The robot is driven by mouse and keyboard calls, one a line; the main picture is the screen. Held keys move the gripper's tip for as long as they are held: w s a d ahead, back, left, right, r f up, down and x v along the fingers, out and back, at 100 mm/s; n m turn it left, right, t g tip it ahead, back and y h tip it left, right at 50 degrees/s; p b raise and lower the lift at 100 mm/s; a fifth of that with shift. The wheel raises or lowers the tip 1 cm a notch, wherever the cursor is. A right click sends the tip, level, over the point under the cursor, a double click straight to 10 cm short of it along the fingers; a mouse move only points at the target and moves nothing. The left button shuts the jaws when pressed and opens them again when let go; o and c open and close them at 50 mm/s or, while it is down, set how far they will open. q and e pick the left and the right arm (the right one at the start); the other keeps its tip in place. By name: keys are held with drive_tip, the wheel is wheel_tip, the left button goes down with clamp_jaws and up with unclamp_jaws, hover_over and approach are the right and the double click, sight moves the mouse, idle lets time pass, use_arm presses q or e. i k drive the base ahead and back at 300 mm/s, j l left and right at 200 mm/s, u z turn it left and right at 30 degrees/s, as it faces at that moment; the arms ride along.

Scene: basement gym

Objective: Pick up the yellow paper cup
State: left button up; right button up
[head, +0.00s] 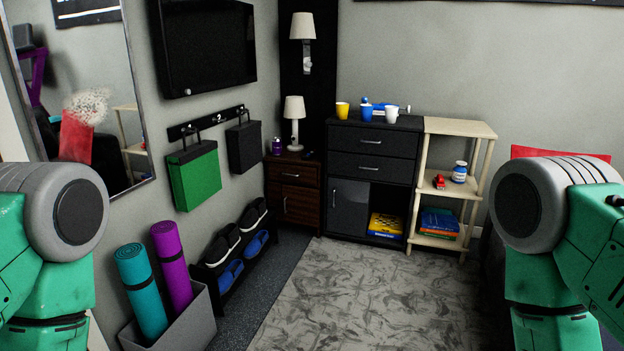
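The yellow paper cup (342,110) stands upright on the left end of the dark cabinet's top (350,122), across the room. A blue cup (366,112) stands just right of it, and a white cup (391,114) stands further right. My two green arms show at the left and right edges, far from the cup. Both of my grippers are out of the picture.
A wooden nightstand (294,187) with a lamp (294,113) stands left of the cabinet. A light shelf (460,128) stands right of it. A box (190,318) with rolled mats is at lower left. The grey rug (350,295) before the cabinet is clear.

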sight(342, 107)
drive_tip(key=i, duration=1.1)
drive_tip(key=i+z, duration=0.1)
drive_tip(key=i, duration=0.95)
drive_tip(key=j, duration=0.1)
